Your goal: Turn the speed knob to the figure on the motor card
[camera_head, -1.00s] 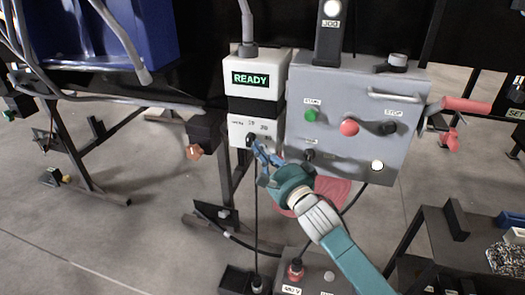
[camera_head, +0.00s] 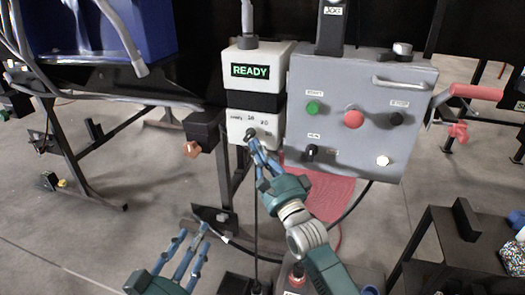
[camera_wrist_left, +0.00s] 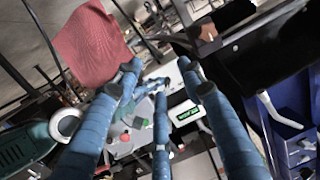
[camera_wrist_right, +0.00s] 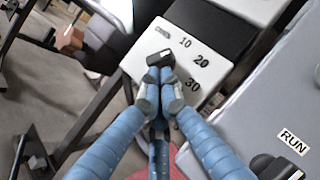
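The speed knob (camera_wrist_right: 160,60) is a small black knob on the white box (camera_head: 240,122) under the green READY display (camera_head: 250,71). Marks 10, 20 and 30 run to its right in the right wrist view. The knob also shows in the head view (camera_head: 250,134). My right gripper (camera_head: 252,144) is at the knob, its blue fingers close together and its tips against the knob's near side. They partly hide the knob, and its pointer is hard to read. My left gripper (camera_head: 187,238) is open and empty, low and left of the box. I cannot make out a motor card.
A grey control box (camera_head: 365,150) with green, red, black and white controls stands right of the white box. A red crank handle (camera_head: 475,91) sticks out at its right. A red mesh object (camera_head: 318,190) is behind my right arm. A dark table (camera_head: 450,245) stands at lower right.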

